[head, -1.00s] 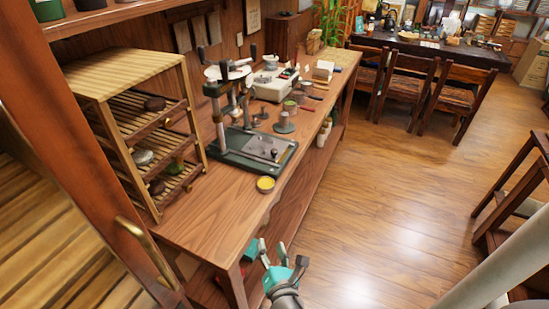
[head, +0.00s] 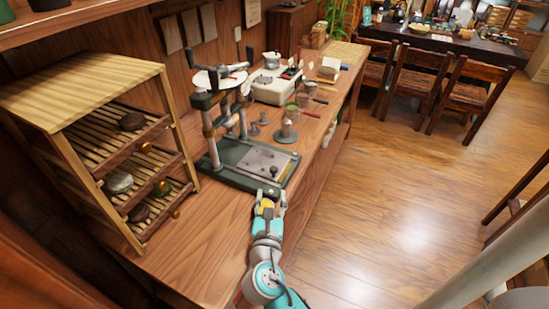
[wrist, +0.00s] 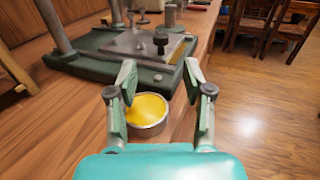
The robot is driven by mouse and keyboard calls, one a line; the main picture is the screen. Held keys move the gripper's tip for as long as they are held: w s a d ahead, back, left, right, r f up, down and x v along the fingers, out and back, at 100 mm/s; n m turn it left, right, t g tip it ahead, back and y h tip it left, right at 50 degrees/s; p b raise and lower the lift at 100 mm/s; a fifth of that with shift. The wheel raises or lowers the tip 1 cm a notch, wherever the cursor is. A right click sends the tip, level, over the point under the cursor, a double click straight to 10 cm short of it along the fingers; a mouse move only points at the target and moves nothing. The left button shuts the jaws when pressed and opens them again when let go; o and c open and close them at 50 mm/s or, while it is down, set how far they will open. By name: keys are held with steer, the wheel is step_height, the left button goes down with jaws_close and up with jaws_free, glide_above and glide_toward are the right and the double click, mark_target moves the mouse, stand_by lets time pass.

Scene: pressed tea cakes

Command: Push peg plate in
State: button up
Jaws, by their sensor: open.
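The peg plate (head: 262,161) is a flat grey metal plate on the dark green base of the press (head: 209,128). In the wrist view the plate (wrist: 125,43) carries a black knob (wrist: 160,41) near its front right corner. The plate lies flat and sticks out toward the front side of the base. My gripper (head: 270,194) is open and empty, just short of the base's front edge. In the wrist view its fingers (wrist: 159,82) point at the knob, apart from it, with a round tin of yellow stuff (wrist: 148,108) between and below them.
A slatted rack (head: 88,82) with dark tea cakes stands left of the press. A white scale-like box (head: 276,88), a grey stand (head: 286,132) and small cups sit behind. Bare bench lies left of my gripper; open floor lies right.

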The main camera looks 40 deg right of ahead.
mark_target(274, 172)
steer(key=x, duration=1.1)
steer(key=shift+w+d, duration=0.1)
steer(key=shift+w, duration=0.05)
jaws_close()
